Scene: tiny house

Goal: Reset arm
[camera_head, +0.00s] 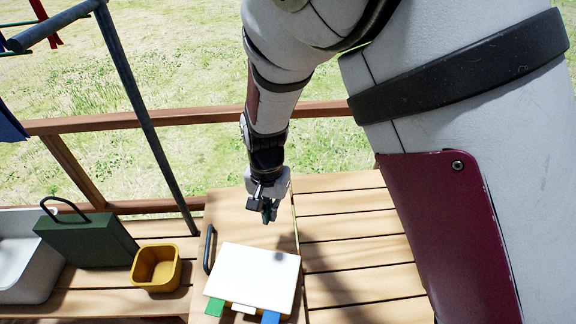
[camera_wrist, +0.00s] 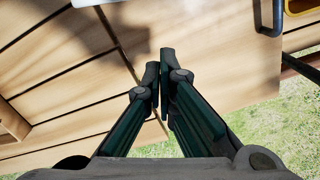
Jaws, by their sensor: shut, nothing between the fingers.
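My gripper (camera_head: 268,210) hangs from my arm over the wooden deck, just behind a white board in the head view. In the wrist view my gripper (camera_wrist: 160,88) points at bare planks, with its two dark green fingers together at the tips and nothing between them. My arm fills the upper middle and right of the head view and hides part of the scene there.
A white board (camera_head: 258,272) with green, white and blue tabs lies in front, by a dark handle (camera_head: 209,249). A yellow bin (camera_head: 156,268), a dark green box (camera_head: 86,240) and a white basin (camera_head: 25,262) stand left. A wooden railing (camera_head: 190,117) runs behind. Planks at right are clear.

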